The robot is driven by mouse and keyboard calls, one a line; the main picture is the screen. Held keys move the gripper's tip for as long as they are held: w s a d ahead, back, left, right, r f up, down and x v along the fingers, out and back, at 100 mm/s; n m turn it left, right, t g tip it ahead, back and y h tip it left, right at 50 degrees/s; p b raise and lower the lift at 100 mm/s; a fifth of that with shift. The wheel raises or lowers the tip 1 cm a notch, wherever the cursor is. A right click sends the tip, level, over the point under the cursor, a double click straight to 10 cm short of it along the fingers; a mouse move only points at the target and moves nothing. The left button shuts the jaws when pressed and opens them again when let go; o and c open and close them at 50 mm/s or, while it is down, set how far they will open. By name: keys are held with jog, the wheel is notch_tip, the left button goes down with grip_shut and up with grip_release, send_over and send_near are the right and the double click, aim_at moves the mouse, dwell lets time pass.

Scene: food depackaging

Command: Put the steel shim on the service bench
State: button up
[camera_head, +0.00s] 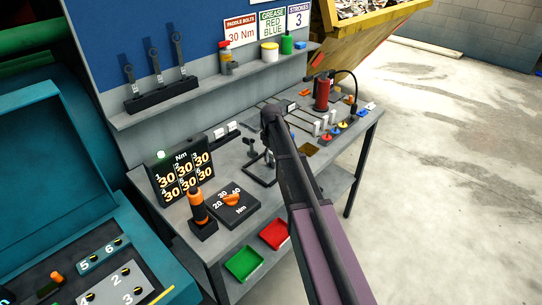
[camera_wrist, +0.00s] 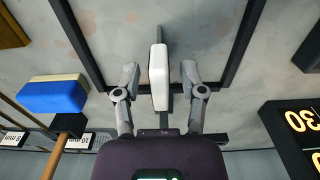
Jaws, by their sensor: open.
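In the wrist view, a white block (camera_wrist: 158,78) on a thin grey strip (camera_wrist: 160,36) lies between my fingers; the strip may be the steel shim, but I cannot tell for sure. My gripper (camera_wrist: 159,74) is open, one finger on each side of the white block with a visible gap on both sides. I cannot tell whether the block rests on the surface. In the head view my gripper (camera_head: 256,148) hangs below the end of my arm, over the service bench (camera_head: 283,197), small and partly hidden.
A black bar frame (camera_wrist: 82,45) flanks the fingers. A blue block with a brown handle (camera_wrist: 53,97) is at left. A torque display (camera_head: 181,174), an orange-handled tool (camera_head: 198,208) and a dial box (camera_head: 234,207) stand nearby. A red pump (camera_head: 322,93) stands at the bench's far end.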

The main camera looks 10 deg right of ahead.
notch_tip(320, 180, up, 12)
jog(key=p, duration=1.1)
jog(key=shift+f, duration=0.1)
dwell(0.6)
jog(key=s+m, duration=0.7)
jog(key=s, duration=2.2)
jog(key=shift+s, duration=0.2)
